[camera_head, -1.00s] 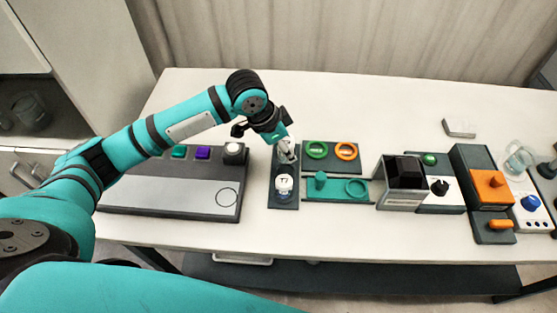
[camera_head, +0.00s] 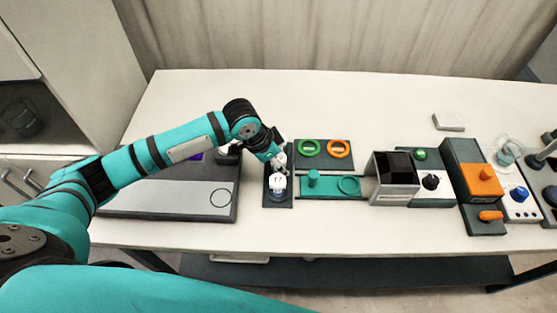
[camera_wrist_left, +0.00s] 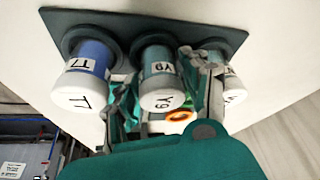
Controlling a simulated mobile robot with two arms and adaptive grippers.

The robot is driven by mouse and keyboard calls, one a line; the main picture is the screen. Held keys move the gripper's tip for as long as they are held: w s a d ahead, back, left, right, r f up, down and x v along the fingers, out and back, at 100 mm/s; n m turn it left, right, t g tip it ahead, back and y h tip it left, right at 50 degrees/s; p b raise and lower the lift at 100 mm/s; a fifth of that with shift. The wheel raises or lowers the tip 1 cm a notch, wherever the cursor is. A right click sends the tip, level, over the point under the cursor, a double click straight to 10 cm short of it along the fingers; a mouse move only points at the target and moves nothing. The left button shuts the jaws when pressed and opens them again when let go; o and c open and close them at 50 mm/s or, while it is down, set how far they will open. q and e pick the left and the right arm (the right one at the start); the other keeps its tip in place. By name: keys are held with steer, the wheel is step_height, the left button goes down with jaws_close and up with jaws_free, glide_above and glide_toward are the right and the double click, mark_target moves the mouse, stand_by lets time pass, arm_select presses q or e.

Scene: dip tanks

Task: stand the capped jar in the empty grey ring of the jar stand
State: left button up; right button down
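The dark jar stand (camera_head: 270,202) is on the table in front of my left arm. It also shows in the left wrist view (camera_wrist_left: 215,34). A blue white-capped jar marked T7 (camera_wrist_left: 84,78) stands at its left end in the wrist view. In the middle is a teal white-capped jar marked Y9 (camera_wrist_left: 161,84). A third capped jar (camera_wrist_left: 236,89) is partly hidden behind a finger. My left gripper (camera_wrist_left: 163,92) has a finger against each side of the Y9 jar, which lines up with the middle ring. I cannot tell whether it is fully seated. My right gripper is out of view.
Right of the stand are a teal plate (camera_head: 333,195) with a peg and ring, and a plate with green (camera_head: 309,148) and orange (camera_head: 340,149) rings. Further right is a grey box (camera_head: 394,190). A low panel (camera_head: 165,208) lies left.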

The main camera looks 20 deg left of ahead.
arm_select(q)
steer(key=shift+r, duration=0.1)
steer(key=shift+a+r, duration=0.1)
steer(key=shift+r, duration=0.15)
steer(key=b+v, duration=0.1)
steer(key=v, duration=1)
steer(key=shift+r, duration=0.25)
steer(key=shift+s+f, duration=0.1)
steer(key=shift+s, duration=0.05)
